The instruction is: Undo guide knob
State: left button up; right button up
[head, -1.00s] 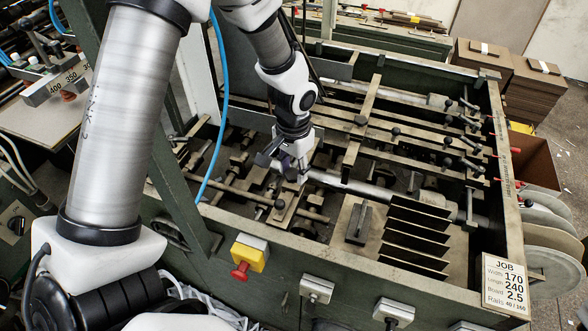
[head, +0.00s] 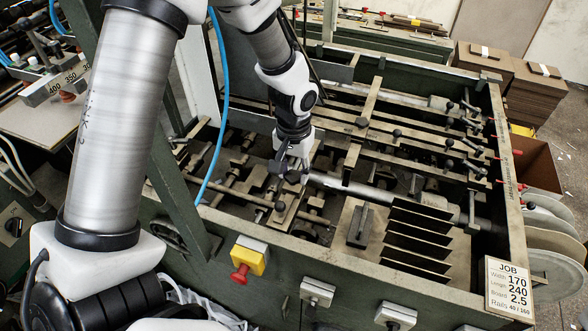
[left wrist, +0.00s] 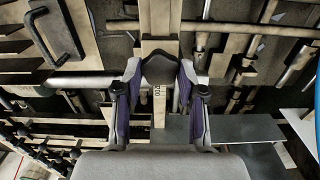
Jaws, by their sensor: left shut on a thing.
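My left gripper (head: 292,172) reaches down into the green machine frame, near the left end of a thick grey shaft (head: 350,186). In the left wrist view its two purple-padded fingers (left wrist: 158,72) are closed on the sides of a dark rounded knob (left wrist: 158,66). The knob sits on a pale flat guide bar (left wrist: 160,20) with small dark marks beside it. In the head view the gripper largely hides this knob. Whether its thread is loose cannot be seen. My right gripper is in neither view.
Several black ball-ended knobs and levers (head: 396,132) stand on the rails to the right. Upright dividers (head: 420,235) and a handled plate (head: 360,225) fill the front right. A red button on a yellow box (head: 243,262) is on the front wall. A blue hose (head: 222,110) hangs left of the wrist.

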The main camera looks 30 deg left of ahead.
aim_at(293, 176)
pick_arm(q)
jog(key=o, duration=1.1)
jog(key=shift+s+f, duration=0.1)
jog(key=shift+s, duration=0.05)
jog(key=shift+o, duration=0.2)
notch_tip(293, 176, up, 8)
jog(key=shift+d+f, duration=0.1)
jog(key=shift+f, duration=0.05)
